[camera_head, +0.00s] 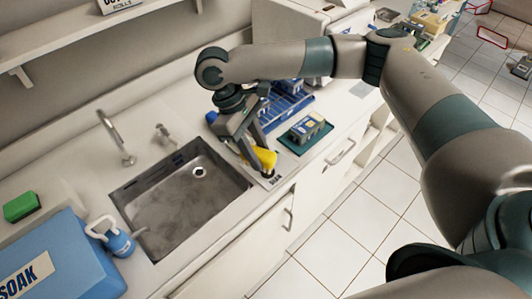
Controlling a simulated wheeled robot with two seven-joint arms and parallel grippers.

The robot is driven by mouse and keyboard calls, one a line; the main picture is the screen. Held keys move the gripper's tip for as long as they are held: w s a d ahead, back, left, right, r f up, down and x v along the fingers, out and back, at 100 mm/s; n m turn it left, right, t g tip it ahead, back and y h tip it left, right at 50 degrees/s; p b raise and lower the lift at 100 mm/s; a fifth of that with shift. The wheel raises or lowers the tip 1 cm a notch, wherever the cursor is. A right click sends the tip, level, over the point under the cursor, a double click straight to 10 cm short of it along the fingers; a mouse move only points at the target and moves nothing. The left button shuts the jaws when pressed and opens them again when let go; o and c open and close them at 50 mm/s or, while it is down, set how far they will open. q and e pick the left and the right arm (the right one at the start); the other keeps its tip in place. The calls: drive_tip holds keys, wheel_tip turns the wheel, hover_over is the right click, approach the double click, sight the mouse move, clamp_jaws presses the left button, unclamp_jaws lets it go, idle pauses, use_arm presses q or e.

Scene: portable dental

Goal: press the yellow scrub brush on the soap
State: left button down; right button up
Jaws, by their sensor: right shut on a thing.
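My right gripper (252,155) points down at the counter beside the right edge of the sink. It is shut on the yellow scrub brush (265,160), whose bright yellow part shows at the fingertips. The brush is low over a small pale plate with dark marks (272,181) at the counter's front edge. I cannot tell whether they touch. No soap can be told for certain; it may be hidden by the gripper or brush. My left gripper is not in view.
The steel sink (165,220) with its faucet (117,138) lies left of the gripper. A blue rack (290,106) and a green tray (290,147) with a grey-blue box stand to the right. A blue SOAK box (65,262), a blue bottle (118,243) and a green block (20,206) are left.

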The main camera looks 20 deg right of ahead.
drive_tip(key=w+n, duration=0.1)
drive_tip(key=n, duration=0.1)
drive_tip(key=w+a+n+t+h+p, duration=0.1)
drive_tip(key=n, duration=0.2)
drive_tip(key=shift+w+r+t, duration=0.15)
drive_tip(key=shift+w+t, duration=0.15)
drive_tip(key=shift+w, duration=0.1)
drive_tip(key=n, duration=0.1)
drive_tip(key=w+n+t+p, duration=0.1)
drive_tip(key=shift+w+a+n+h, duration=0.1)
drive_tip(key=shift+w+n+h, duration=0.2)
drive_tip(key=shift+n, duration=0.1)
drive_tip(key=w+d+n+t+y+p, duration=0.2)
drive_tip(key=w+n+t+y+p, duration=0.3)
drive_tip(key=n, duration=1.8)
drive_tip(key=shift+w+r+y+p, duration=0.4)
drive_tip(key=shift+w+p, duration=1.3)
drive_tip(key=shift+w, duration=1.45)
drive_tip(key=shift+f, duration=0.15)
wheel_tip(320, 180, down, 6)
drive_tip(key=b, duration=0.6)
drive_tip(key=shift+f+b, duration=0.3)
drive_tip(key=shift+f, duration=0.05)
